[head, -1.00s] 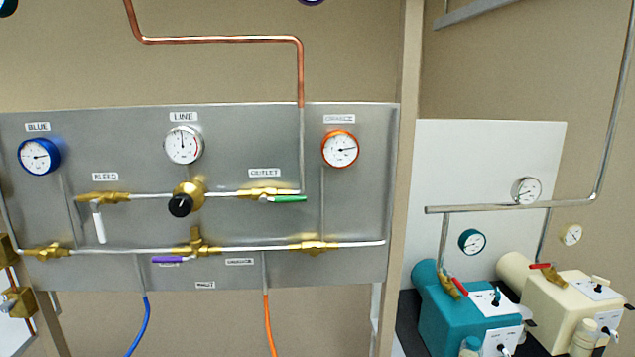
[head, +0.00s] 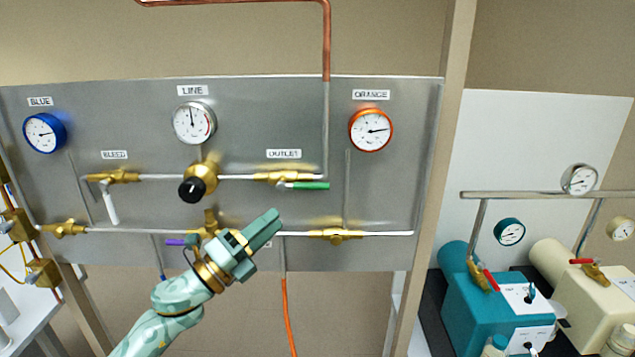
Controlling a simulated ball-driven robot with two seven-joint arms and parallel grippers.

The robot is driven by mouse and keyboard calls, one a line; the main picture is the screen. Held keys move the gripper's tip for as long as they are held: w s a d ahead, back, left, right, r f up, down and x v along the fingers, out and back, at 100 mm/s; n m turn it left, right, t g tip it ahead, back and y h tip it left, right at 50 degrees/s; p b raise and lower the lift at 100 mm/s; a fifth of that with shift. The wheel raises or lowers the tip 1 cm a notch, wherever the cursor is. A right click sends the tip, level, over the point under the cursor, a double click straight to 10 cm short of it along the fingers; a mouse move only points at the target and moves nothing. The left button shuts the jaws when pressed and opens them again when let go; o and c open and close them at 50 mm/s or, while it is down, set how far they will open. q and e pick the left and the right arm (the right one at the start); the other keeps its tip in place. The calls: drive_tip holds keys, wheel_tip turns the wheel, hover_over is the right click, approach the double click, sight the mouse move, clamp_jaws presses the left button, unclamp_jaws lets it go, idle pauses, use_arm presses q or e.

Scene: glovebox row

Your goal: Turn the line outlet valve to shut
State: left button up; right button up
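The outlet valve is a brass body (head: 272,177) under the OUTLET label (head: 284,154) on the grey panel. Its green lever (head: 308,185) points right, lying along the horizontal pipe. My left gripper (head: 272,222) comes up from below, in front of the panel. Its fingertips are below and left of the green lever and appear apart from it. The fingers look close together, but their gap cannot be made out. The gripper and wrist hide part of the lower pipe and lower labels. My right gripper is not in view.
The black regulator knob (head: 192,190) sits left of the outlet valve. The white bleed lever (head: 110,204) hangs down further left. A purple lever (head: 175,242) lies just left of my wrist. Teal (head: 463,302) and cream (head: 570,280) pumps stand at right. Space around the green lever looks clear.

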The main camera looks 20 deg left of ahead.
sight(315, 186)
use_arm(q)
drive_tip(key=p+x, duration=0.1)
drive_tip(key=x, duration=1.1)
drive_tip(key=shift+w+d, duration=0.1)
clamp_jaws()
